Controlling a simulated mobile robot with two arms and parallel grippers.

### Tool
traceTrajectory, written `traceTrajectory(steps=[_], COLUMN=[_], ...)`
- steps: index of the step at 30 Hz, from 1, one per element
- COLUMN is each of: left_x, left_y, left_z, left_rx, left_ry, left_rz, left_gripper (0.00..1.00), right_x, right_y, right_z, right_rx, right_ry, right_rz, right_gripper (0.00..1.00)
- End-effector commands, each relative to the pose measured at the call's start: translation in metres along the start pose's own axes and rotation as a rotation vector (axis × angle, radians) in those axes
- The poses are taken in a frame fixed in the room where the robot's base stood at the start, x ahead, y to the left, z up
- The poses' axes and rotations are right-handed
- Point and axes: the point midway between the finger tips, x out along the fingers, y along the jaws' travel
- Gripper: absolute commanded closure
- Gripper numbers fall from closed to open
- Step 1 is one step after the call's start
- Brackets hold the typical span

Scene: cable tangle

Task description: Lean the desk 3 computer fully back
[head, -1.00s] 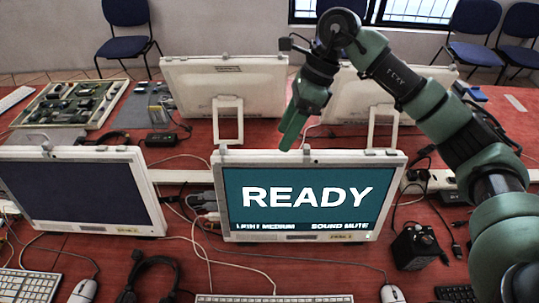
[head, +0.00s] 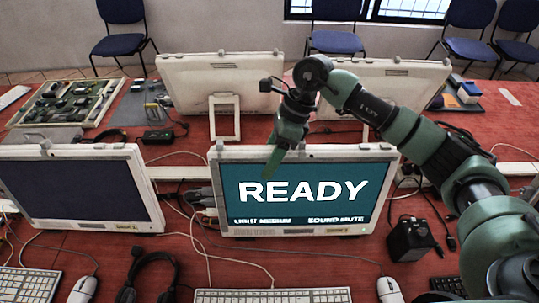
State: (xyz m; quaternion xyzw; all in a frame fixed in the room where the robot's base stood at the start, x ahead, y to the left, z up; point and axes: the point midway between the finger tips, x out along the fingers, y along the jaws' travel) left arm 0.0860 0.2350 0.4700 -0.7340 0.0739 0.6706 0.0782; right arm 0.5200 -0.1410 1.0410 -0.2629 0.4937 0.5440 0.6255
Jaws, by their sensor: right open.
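A white all-in-one computer (head: 300,230) stands upright in the middle, its teal screen showing READY and text reading SOUND MUTE. A second white computer (head: 80,225) with a dark screen stands to its left. Their small yellow labels are too blurred to read, so I cannot tell which is desk 3. My right gripper (head: 272,160) points down at the READY computer's top edge, left of its middle, and is open. Its green fingers overlap the upper screen; I cannot tell whether they touch it. My left gripper is not in view.
Two more white computers, left (head: 195,80) and right (head: 385,75), face away at the back. A circuit board tray (head: 72,112) lies at the back left. A black box (head: 412,240), a keyboard (head: 272,296), mice and loose cables lie around the front on the red table.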

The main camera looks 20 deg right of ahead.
Motion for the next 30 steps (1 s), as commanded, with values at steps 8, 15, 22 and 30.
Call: traceTrajectory(steps=[8, 15, 22, 30], left_x=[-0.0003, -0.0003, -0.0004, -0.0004], left_y=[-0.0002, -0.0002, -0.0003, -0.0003], left_z=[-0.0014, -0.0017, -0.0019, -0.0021], left_rx=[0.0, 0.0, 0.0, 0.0], left_ry=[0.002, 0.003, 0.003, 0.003], left_rz=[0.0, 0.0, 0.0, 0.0], left_gripper=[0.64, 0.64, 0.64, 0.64], right_x=[0.0026, 0.0022, 0.0018, 0.0015], right_y=[-0.0002, -0.0002, -0.0002, -0.0002], right_z=[-0.0003, -0.0003, -0.0003, -0.0002], right_rx=[0.0, 0.0, 0.0, 0.001], right_ry=[0.0, 0.0, 0.0, 0.0], right_rz=[0.0, 0.0, 0.0, 0.0], right_gripper=[0.42, 1.0, 1.0, 1.0])
